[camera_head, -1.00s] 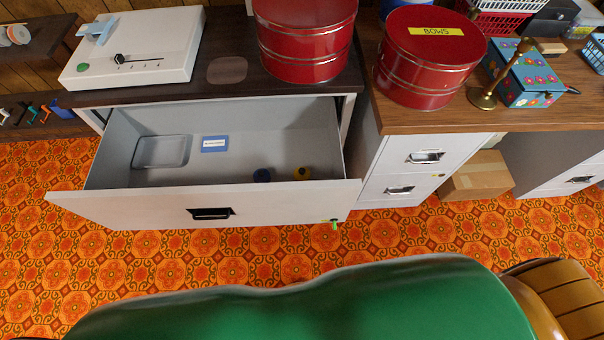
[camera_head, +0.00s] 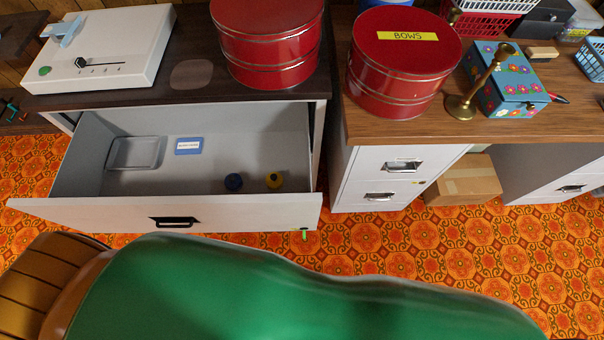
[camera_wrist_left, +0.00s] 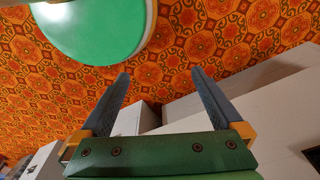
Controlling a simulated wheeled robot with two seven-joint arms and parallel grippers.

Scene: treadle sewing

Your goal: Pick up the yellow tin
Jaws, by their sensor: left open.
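No plainly recognizable yellow tin shows. My right gripper is not in view.
The drawer also holds a clear tray (camera_head: 134,153) and a blue-and-white label (camera_head: 189,146). Red tins (camera_head: 268,45) (camera_head: 405,60) stand on the tops above, one labelled BOWS. A brass stand (camera_head: 463,105) and flowered box (camera_head: 512,85) stand right.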

